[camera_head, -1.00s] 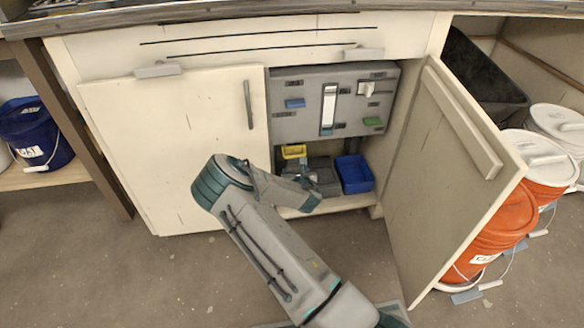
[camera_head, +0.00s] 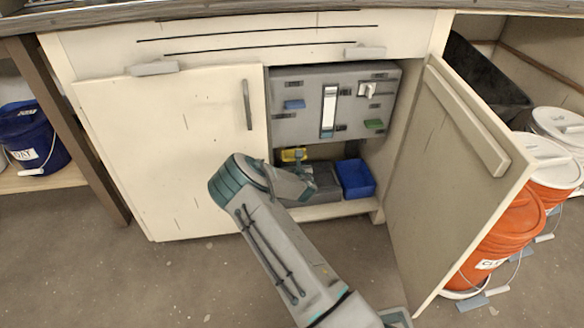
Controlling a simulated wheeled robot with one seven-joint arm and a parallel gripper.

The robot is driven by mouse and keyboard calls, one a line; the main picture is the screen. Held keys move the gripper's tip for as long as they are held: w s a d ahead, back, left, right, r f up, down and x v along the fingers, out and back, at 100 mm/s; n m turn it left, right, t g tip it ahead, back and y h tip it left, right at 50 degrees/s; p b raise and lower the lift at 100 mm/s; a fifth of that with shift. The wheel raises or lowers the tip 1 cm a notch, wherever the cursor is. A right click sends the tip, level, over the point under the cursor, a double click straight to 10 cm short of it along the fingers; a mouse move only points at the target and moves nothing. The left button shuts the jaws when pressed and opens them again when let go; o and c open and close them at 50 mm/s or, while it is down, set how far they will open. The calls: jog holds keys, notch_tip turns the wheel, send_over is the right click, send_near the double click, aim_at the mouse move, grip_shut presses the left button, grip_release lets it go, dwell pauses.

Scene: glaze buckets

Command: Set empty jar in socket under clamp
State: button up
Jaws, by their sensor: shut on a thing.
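My gripper (camera_head: 304,186) reaches into the lower part of the open cabinet, in front of its floor. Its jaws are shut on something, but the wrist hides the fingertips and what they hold. I cannot make out the empty jar. A yellow piece (camera_head: 292,155) shows just behind and above my wrist, partly covered. A grey box or tray (camera_head: 324,181) is close to the right of the gripper. A grey panel (camera_head: 300,124) above carries a white upright strip, a white knob, and blue and green tabs. I cannot tell which parts are the socket and clamp.
A blue bin (camera_head: 355,179) stands right of the grey box. The open right door (camera_head: 445,180) juts toward me and bounds the cabinet opening. The left door (camera_head: 170,160) is shut. Orange buckets (camera_head: 508,235) stand beyond the right door. A blue bucket (camera_head: 32,135) is at far left.

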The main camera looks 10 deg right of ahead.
jog(key=o, duration=1.4)
jog(key=shift+s+r, duration=0.2)
jog(key=shift+s, duration=0.1)
jog(key=shift+p+v, duration=2.7)
jog(key=shift+v, duration=2.95)
